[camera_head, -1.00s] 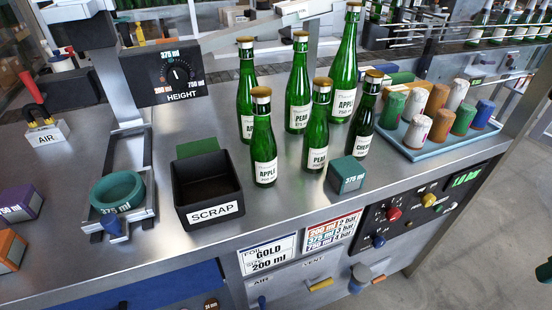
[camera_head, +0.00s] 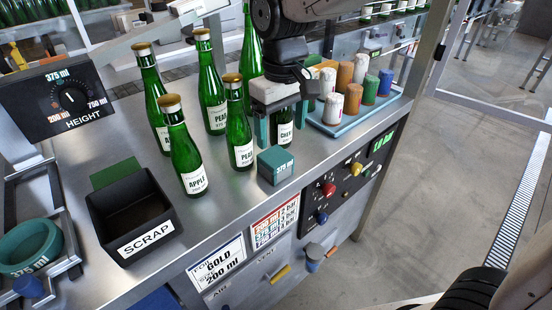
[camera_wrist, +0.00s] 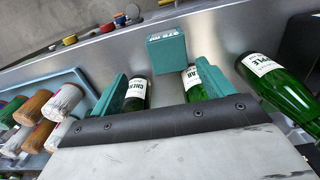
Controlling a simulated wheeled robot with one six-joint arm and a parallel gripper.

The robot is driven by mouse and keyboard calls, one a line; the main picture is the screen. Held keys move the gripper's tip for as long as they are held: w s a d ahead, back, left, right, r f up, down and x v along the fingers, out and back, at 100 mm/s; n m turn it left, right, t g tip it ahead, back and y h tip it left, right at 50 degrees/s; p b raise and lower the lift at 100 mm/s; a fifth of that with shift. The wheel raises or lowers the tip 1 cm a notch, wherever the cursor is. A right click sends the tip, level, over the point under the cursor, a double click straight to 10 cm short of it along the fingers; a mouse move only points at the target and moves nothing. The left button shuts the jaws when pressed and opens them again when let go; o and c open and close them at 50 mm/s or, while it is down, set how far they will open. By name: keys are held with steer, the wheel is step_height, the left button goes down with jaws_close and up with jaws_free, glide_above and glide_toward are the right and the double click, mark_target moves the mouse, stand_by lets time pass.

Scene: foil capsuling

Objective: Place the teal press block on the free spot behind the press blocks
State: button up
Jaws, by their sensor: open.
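The teal press block (camera_head: 275,166), a small cube marked 375 ml, rests on the steel bench near its front edge. It also shows at the top middle of the wrist view (camera_wrist: 167,53). My gripper (camera_head: 281,128) points down with its teal fingers apart and nothing held. It is just behind and slightly right of the block in the head view, close to the cherry bottle (camera_head: 284,132). The fingers are not around the block. The other press blocks and the free spot behind them are out of view now.
Green bottles (camera_head: 181,150) with gold tops stand left of and behind the block. A black scrap bin (camera_head: 132,215) is farther left, near a teal ring (camera_head: 30,247) on the press. A blue tray (camera_head: 345,129) of foil capsules is to the right.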

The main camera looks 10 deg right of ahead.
mark_target(276, 156)
steer(key=shift+w+a+f, duration=0.15)
steer(key=shift+a+f, duration=0.2)
steer(key=shift+a, duration=0.1)
steer(key=f, duration=0.7)
steer(key=shift+s+a+f, duration=0.2)
steer(key=shift+s+f, duration=0.05)
steer(key=shift+s, duration=0.05)
steer(key=c, duration=1.2)
steer(key=shift+r, duration=0.15)
